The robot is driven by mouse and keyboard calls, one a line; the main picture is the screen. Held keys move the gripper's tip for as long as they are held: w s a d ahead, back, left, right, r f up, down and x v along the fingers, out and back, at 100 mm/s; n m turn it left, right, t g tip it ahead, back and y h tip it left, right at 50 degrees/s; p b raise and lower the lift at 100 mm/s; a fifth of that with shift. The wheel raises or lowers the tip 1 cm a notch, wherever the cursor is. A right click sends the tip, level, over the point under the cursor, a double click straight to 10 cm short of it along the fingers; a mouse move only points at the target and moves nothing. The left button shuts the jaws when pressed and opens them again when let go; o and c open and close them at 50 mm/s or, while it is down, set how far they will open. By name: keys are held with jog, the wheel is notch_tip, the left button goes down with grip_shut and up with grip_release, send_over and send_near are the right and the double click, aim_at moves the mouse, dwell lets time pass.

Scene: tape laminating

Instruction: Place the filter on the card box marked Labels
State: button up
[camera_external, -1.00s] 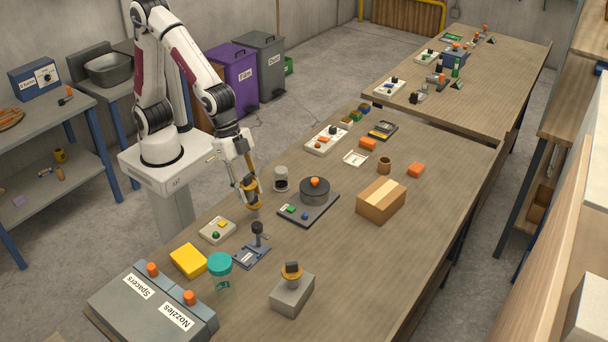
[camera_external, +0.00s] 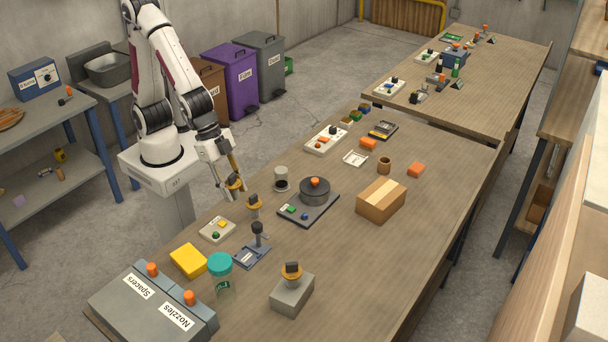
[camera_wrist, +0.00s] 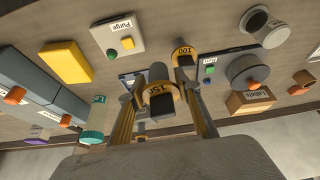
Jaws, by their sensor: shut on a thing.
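My gripper (camera_external: 229,184) is above the table's robot-side edge, shut on a yellow-orange ring filter with a dark knob (camera_external: 234,182). In the wrist view this filter, marked 150 (camera_wrist: 161,91), sits between the fingers. A similar ring piece, marked 100 (camera_wrist: 183,50), stands on the table just beyond the gripper, and shows in the external view (camera_external: 254,203). A third ring piece (camera_external: 291,270) rests on a grey block. The card box marked Labels (camera_wrist: 251,101) is brown with a pale tape strip. In the external view the box (camera_external: 381,200) stands well right of my gripper; its top looks clear.
A dark round-topped device (camera_external: 315,190) and a grey-white cup (camera_external: 281,179) stand between gripper and box. A blue stand with a post (camera_external: 256,245), a Purge button box (camera_wrist: 118,40) and a yellow block (camera_external: 188,260) are nearer the front. Bare table lies front of the box.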

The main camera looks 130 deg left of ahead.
dwell(0.3)
jog(key=w+a+m, duration=0.1)
jog(key=w+a, duration=0.2)
jog(key=w, duration=0.7)
jog(key=w+a, duration=0.4)
jog(key=w, duration=0.5)
jog(key=shift+w+r+m+h, duration=0.2)
jog(key=shift+w+m+h, duration=0.15)
jog(key=shift+m+h, duration=0.05)
jog(key=shift+f, duration=0.1)
send_over(307, 239)
jog(key=s, duration=0.2)
jog(key=shift+w+a+f, duration=0.1)
jog(key=shift+f, duration=1.45)
jog(key=shift+w+a+f, duration=0.1)
jog(key=shift+f, duration=1.4)
jog(key=shift+f, duration=0.1)
jog(key=shift+f, duration=1.75)
jog(key=shift+f, duration=0.2)
